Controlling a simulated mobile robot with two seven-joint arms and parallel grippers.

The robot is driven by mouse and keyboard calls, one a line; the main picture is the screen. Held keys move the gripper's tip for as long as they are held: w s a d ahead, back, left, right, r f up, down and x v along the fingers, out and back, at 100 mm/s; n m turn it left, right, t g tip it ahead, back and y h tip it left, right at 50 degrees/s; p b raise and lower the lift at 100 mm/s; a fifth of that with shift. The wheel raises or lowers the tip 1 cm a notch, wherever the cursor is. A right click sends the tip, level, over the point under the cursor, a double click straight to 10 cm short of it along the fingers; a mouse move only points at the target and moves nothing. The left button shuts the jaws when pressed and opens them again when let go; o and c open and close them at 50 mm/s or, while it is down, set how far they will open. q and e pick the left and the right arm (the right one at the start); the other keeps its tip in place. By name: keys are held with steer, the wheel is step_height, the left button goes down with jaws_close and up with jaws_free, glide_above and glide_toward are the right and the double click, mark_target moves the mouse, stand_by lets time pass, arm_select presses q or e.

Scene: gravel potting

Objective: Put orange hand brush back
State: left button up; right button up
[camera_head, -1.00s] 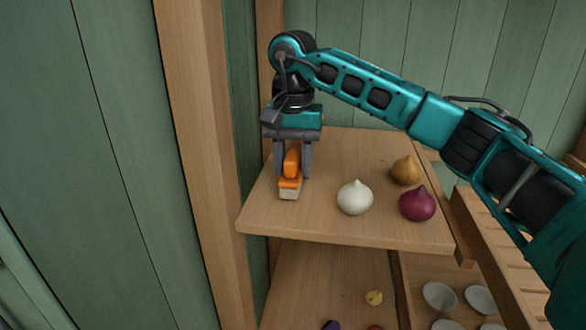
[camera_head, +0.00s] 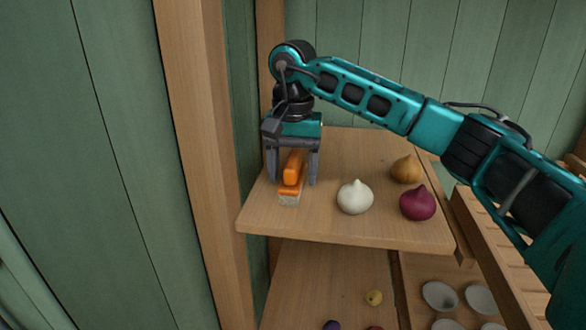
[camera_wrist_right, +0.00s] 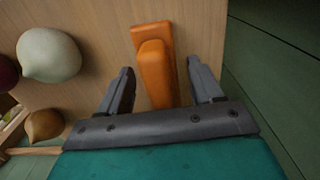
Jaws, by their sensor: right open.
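The orange hand brush (camera_head: 291,188) rests on the upper wooden shelf (camera_head: 335,228) near its left side, its pale bristles facing down. My right gripper (camera_head: 292,182) is open above the brush, with one finger on each side of it. In the right wrist view, the brush (camera_wrist_right: 155,60) lies between the spread fingers of the gripper (camera_wrist_right: 160,82), with a gap on both sides. My left gripper is not in view.
On the same shelf, to the right of the brush, are a white onion (camera_head: 354,197), a brown onion (camera_head: 406,170) and a red onion (camera_head: 418,204). A wooden post (camera_head: 195,160) stands at the left. Pale bowls (camera_head: 439,295) sit on a lower level.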

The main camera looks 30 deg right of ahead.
mark_target(293, 158)
step_height(293, 158, up, 12)
steer(key=shift+r+p, duration=0.15)
steer(key=shift+p, duration=0.7)
